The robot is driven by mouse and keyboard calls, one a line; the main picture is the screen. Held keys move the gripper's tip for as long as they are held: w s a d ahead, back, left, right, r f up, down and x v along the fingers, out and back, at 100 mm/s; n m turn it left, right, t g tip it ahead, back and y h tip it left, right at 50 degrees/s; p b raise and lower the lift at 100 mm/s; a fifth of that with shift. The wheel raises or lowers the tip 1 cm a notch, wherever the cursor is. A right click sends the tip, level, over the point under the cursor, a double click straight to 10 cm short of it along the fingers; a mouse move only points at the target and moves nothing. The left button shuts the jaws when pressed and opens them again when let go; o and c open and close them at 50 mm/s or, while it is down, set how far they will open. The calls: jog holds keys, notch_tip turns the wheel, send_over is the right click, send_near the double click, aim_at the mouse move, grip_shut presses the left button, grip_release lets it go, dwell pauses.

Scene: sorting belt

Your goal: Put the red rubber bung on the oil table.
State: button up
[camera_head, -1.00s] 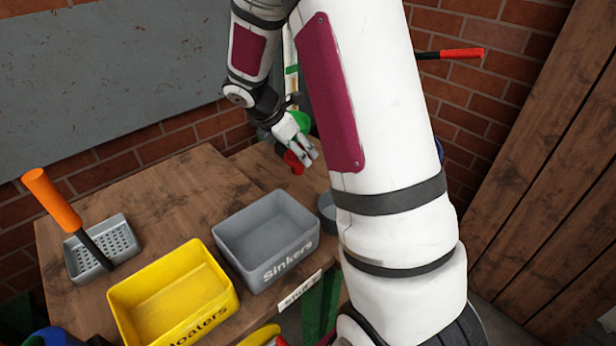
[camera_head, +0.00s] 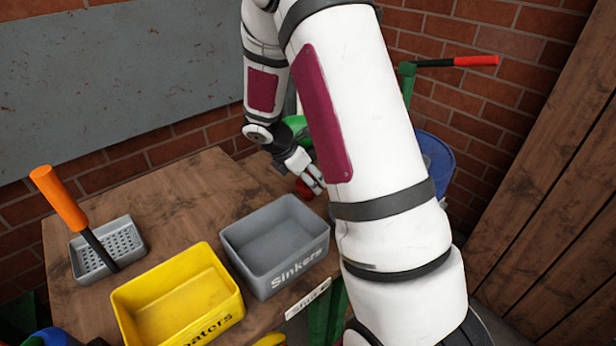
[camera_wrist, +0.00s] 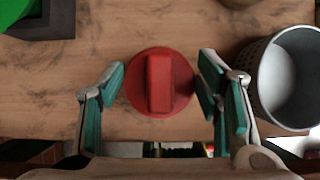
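The red bung (camera_wrist: 160,82), a round disc with a raised bar across its top, sits on the wooden table (camera_wrist: 95,50) in the wrist view. My gripper (camera_wrist: 162,84) is open, with one teal-padded finger on each side of the bung and narrow gaps showing. In the head view my gripper (camera_head: 314,181) is low over the right part of the table, with the bung (camera_head: 302,188) partly hidden by it. I cannot tell from these frames which surface is the oil table.
A grey perforated cup (camera_wrist: 290,80) stands close right of my gripper. A grey Sinkers bin (camera_head: 240,255), a yellow Floaters bin (camera_head: 140,305) and a grey perforated tray (camera_head: 120,240) with an orange-handled tool (camera_head: 60,198) stand on the table. A blue bucket (camera_head: 438,160) is behind my arm.

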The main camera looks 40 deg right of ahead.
jog(key=shift+o, duration=1.3)
jog(key=shift+r, duration=0.1)
jog(key=p+v, duration=0.2)
jog(key=v, duration=1)
jog(key=s+a+r+m+y, duration=0.2)
jog(key=s+a+r+m, duration=0.4)
jog(key=s+r+m, duration=0.45)
jog(key=s+a+r+m+t+y, duration=0.1)
jog(key=s+a+m, duration=0.3)
jog(key=s, duration=0.5)
jog(key=s+a+r+m+t+y, duration=0.1)
jog(key=s+a+m+y, duration=0.2)
jog(key=s, duration=0.6)
jog(key=a+m, duration=0.1)
jog(key=a, duration=0.1)
jog(key=shift+s+a+r, duration=0.3)
jog(key=shift+a, duration=0.1)
